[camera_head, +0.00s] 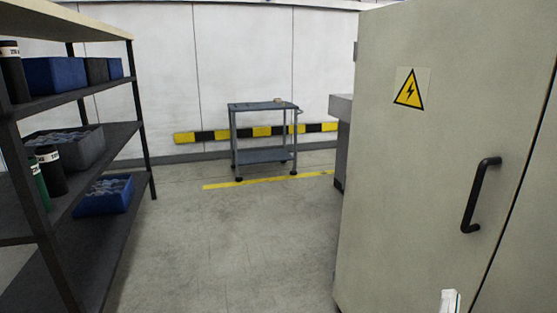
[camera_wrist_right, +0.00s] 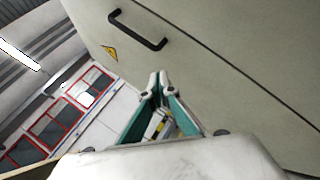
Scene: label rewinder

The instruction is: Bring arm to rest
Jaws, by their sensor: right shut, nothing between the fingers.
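My right gripper (camera_wrist_right: 159,84) shows in the right wrist view with its green-sided fingers brought together at the tips, and it holds nothing. It points up toward the front of a tall beige cabinet (camera_wrist_right: 215,45), apart from it as far as I can tell. In the head view only a small white piece of my right arm shows at the bottom right edge, in front of the cabinet (camera_head: 420,190). The cabinet has a black handle (camera_head: 480,195) and a yellow warning sign (camera_head: 409,90). My left gripper is in neither view.
A dark shelf rack (camera_head: 140,130) with blue bins (camera_head: 104,194) and bottles stands at the left. A grey cart (camera_head: 263,106) stands by the back wall, near a yellow floor line. The concrete floor (camera_head: 220,245) between rack and cabinet is clear.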

